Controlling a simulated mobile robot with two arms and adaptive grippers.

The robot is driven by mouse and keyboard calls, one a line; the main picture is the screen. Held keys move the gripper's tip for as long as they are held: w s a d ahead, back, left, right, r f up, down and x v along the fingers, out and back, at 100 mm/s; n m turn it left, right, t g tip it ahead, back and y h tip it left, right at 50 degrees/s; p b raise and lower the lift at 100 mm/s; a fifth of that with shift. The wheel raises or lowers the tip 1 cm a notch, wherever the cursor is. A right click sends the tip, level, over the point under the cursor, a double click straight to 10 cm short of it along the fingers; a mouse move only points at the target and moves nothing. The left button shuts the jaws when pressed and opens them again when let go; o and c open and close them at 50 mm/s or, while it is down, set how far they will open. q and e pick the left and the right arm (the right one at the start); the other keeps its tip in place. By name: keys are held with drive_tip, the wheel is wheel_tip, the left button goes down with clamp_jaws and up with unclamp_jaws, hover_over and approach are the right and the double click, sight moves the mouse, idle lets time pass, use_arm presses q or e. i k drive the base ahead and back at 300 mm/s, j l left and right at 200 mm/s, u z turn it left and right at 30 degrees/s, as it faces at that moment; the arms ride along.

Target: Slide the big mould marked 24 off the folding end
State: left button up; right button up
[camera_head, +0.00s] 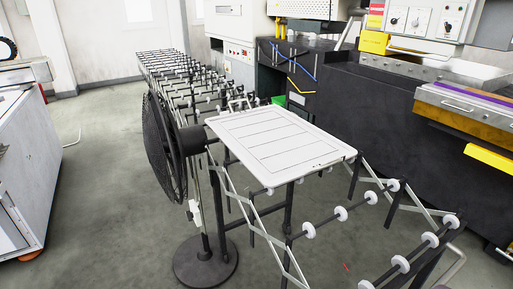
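A large flat white panel with several ruled lines across it (262,127) lies on the folding roller conveyor (341,212). It looks like the mould, but I cannot read a 24 on it. It rests on the middle stretch, with bare rollers beyond it and bare, widely spaced rollers on the near side toward the lower right. The conveyor's near end (452,222) is at the lower right, partly cut off by the frame. Neither of my grippers shows in the head view.
A black pedestal fan (165,150) stands close against the conveyor's left side, its round base (205,264) on the floor. A dark machine (370,115) with a yellow tray (490,158) runs along the right. A white cabinet (35,165) is at the left.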

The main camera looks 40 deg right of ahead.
sight(279, 146)
drive_tip(key=i+j+z, duration=0.15)
drive_tip(key=i+z, duration=0.15)
drive_tip(key=i, duration=0.2)
drive_tip(key=i+j+z, duration=0.25)
drive_tip(key=i, duration=0.25)
drive_tip(key=i+j+z, duration=0.15)
drive_tip(key=z, duration=0.25)
drive_tip(key=i+j+z, duration=0.3)
drive_tip(key=z, duration=0.15)
drive_tip(key=i+j+z, duration=0.25)
drive_tip(key=z, duration=0.15)
drive_tip(key=i+j+z, duration=0.15)
drive_tip(key=j+z, duration=1)
drive_tip(key=j, duration=0.2)
drive_tip(key=i+j+z, duration=0.1)
drive_tip(key=j+z, duration=0.2)
drive_tip(key=j, duration=0.25)
